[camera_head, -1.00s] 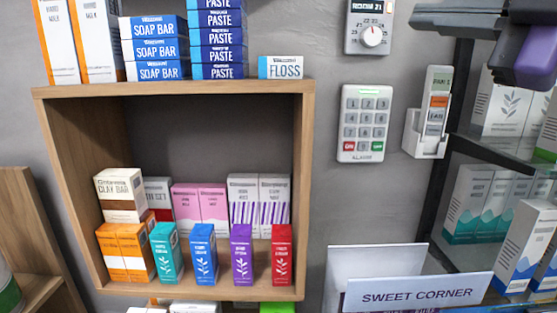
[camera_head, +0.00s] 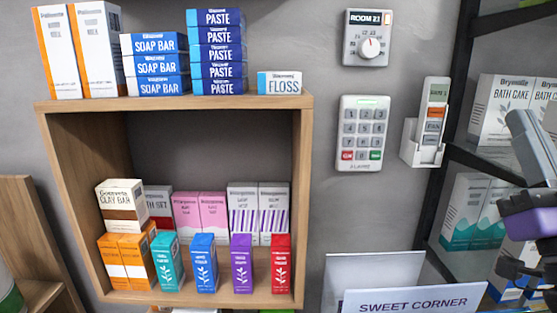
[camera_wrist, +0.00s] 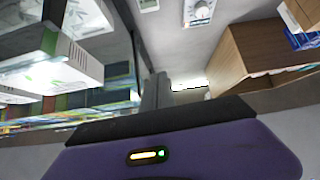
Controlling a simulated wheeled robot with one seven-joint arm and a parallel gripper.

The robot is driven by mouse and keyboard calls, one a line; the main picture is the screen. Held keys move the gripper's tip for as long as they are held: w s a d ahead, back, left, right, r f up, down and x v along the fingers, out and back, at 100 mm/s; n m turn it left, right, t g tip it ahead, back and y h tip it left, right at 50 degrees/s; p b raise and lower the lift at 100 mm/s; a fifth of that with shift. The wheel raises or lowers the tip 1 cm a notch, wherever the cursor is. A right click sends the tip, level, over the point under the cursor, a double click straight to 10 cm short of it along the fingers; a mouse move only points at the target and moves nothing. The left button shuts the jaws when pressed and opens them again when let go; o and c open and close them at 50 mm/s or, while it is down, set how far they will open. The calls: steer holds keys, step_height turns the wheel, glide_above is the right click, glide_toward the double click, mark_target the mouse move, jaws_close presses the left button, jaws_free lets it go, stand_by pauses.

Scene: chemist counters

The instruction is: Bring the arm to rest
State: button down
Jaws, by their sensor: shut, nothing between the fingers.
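My gripper (camera_wrist: 157,82) shows in the wrist view as dark grey fingers, held together and empty, beyond the purple wrist housing (camera_wrist: 170,150). In the head view my arm is at the right edge, with a grey link (camera_head: 535,146) above a purple part (camera_head: 528,222). Dark parts below the purple are cut off by the frame edge. The arm is in front of the glass shelves, and I cannot tell the gap between them.
A wooden wall box (camera_head: 45,105) holds several small cartons, with soap, paste and floss boxes on top. A keypad (camera_head: 361,134), a dial thermostat (camera_head: 367,38) and a white holder (camera_head: 422,142) are on the grey wall. A sweet corner sign (camera_head: 415,300) stands below. Glass shelves (camera_head: 480,158) hold boxes at the right.

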steer(key=s+a+f+m+g+h+p, duration=0.1)
steer(key=s+f+m+g+h, duration=0.3)
steer(key=f, duration=0.7)
steer(key=s+a+f+m+g+h+p, duration=0.1)
steer(key=s+a+f+m+h, duration=0.15)
steer(key=s+f, duration=0.6)
steer(key=s+a+f+n+g+y+p, duration=0.1)
steer(key=s+a+f+n+g+y, duration=0.2)
steer(key=s+f, duration=0.7)
steer(key=s+a+f+n+g+y+p, duration=0.1)
steer(key=s+a+f+n+g+y, duration=0.2)
steer(key=s+f, duration=0.6)
steer(key=shift+s+a+f+g, duration=0.4)
steer(key=shift+s+a+g, duration=0.15)
steer(key=shift+s+g, duration=0.1)
steer(key=shift+y, duration=0.25)
